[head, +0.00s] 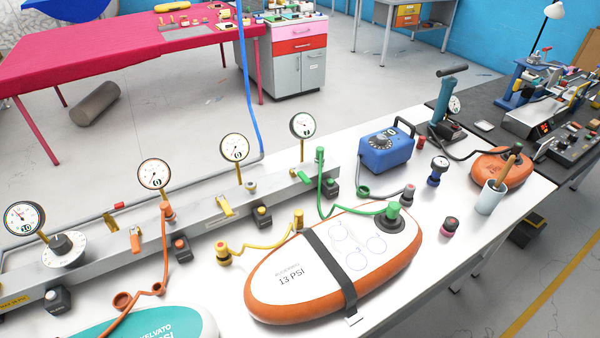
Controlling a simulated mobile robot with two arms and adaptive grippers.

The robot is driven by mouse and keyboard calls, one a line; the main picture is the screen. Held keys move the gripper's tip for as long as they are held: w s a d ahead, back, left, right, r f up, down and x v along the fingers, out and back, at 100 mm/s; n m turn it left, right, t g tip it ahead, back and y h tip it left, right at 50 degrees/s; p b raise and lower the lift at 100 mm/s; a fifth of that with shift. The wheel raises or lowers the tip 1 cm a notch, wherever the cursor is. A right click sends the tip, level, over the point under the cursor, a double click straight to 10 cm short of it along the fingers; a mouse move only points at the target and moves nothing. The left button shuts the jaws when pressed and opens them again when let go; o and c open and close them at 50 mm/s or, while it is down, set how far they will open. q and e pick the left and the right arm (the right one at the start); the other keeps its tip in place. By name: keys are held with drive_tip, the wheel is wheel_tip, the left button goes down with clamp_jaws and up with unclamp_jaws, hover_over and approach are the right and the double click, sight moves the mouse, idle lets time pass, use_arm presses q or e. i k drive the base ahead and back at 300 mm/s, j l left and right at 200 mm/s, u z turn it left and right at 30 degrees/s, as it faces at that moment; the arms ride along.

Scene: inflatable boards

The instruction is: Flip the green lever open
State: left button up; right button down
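The green lever (302,176) is a small flat handle on the front of the grey metal manifold rail (200,228), near its right end. It points down and to the left along the rail, below the rightmost gauge (302,125). A green hose (322,190) runs from a green fitting beside the lever to the green connector (393,211) on the orange and white inflatable board (290,285). Neither of my grippers shows in the head view.
A yellow lever (224,207) and an orange lever (135,240) sit further left on the rail. A blue pump box (386,150) stands right of the green lever.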

sight(304, 178)
drive_tip(key=i+l+u, duration=0.1)
drive_tip(key=l+u, duration=0.2)
drive_tip(key=l, duration=0.45)
drive_tip(key=l+u, duration=0.35)
drive_tip(key=l, duration=0.4)
drive_tip(key=i, duration=0.05)
